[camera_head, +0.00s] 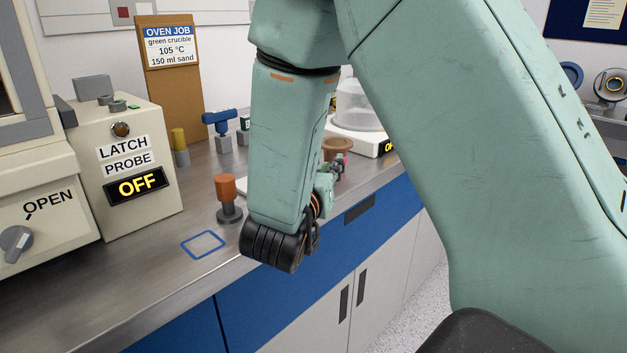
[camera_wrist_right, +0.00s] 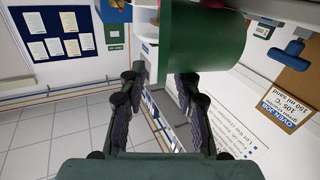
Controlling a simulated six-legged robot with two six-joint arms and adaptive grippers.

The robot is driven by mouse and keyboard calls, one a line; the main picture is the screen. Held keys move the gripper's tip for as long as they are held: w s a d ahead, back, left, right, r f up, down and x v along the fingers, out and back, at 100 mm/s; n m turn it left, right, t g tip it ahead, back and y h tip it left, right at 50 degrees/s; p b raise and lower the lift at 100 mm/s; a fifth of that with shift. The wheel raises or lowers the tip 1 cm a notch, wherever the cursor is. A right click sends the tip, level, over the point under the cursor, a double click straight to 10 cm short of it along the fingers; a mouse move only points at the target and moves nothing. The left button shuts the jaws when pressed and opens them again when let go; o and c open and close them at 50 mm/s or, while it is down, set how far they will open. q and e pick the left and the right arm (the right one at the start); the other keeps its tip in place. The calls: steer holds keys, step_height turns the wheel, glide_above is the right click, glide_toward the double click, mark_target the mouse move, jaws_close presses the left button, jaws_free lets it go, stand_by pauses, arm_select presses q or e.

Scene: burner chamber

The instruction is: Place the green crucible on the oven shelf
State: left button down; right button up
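A large dark green cylinder, which looks like the green crucible (camera_wrist_right: 208,42), fills the upper middle of the right wrist view. My right gripper (camera_wrist_right: 160,76) has its two dark fingers spread apart. The cylinder is just past the fingertips, offset to the right finger's side, and I see no grip on it. In the head view my right arm covers the middle, and the crucible and fingertips are hidden behind it. The oven (camera_head: 35,190) shows only in part at the left edge, with a knob marked OPEN. Its shelf is not visible. My left gripper is out of view.
A latch probe box (camera_head: 140,185) reading OFF stands beside the oven. An orange-topped knob (camera_head: 227,195) and a blue square outline (camera_head: 203,244) are on the bench. A blue-handled valve (camera_head: 219,122), brown dish (camera_head: 337,147) and balance (camera_head: 370,137) are farther back. The bench's front edge is close.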

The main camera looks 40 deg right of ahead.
steer(key=shift+w+d+f, duration=0.15)
steer(key=shift+w+d, duration=0.2)
steer(key=shift+s+a, duration=0.1)
steer(key=shift+s, duration=0.15)
steer(key=shift+c, duration=0.9)
jaws_close()
steer(key=shift+w, duration=0.1)
